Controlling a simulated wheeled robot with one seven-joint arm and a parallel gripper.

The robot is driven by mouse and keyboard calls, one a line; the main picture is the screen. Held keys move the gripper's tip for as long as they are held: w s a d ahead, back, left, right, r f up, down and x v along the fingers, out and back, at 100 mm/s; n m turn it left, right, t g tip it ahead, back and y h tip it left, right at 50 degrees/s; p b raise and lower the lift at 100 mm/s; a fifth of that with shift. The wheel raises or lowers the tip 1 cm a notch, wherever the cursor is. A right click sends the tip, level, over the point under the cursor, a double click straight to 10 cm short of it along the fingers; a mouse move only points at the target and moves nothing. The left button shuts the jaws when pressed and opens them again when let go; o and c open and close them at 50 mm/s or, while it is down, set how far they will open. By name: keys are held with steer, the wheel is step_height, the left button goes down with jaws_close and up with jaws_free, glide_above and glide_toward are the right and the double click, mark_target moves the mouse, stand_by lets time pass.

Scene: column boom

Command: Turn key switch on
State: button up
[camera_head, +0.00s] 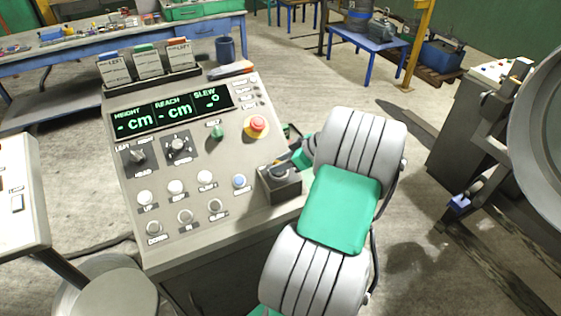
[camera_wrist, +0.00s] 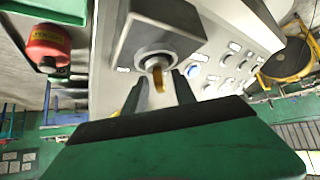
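The key switch (camera_head: 283,185) is a dark-topped box at the right edge of the sloped control panel. In the wrist view its grey housing (camera_wrist: 150,35) carries a round metal collar with a brass-coloured key (camera_wrist: 158,80) sticking out. My gripper (camera_wrist: 161,86) is at the key, with one finger on each side of it. The fingers look apart, with gaps beside the key, so I see no grip on it. In the head view my gripper (camera_head: 291,162) is at the box, partly hidden by my arm, and the key cannot be made out.
A blue button (camera_head: 239,181) and several white buttons lie to the left. The display (camera_head: 172,109) reads "- cm", "- cm" and "-°".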

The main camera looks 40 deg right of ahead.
steer(key=shift+c, duration=0.5)
jaws_close()
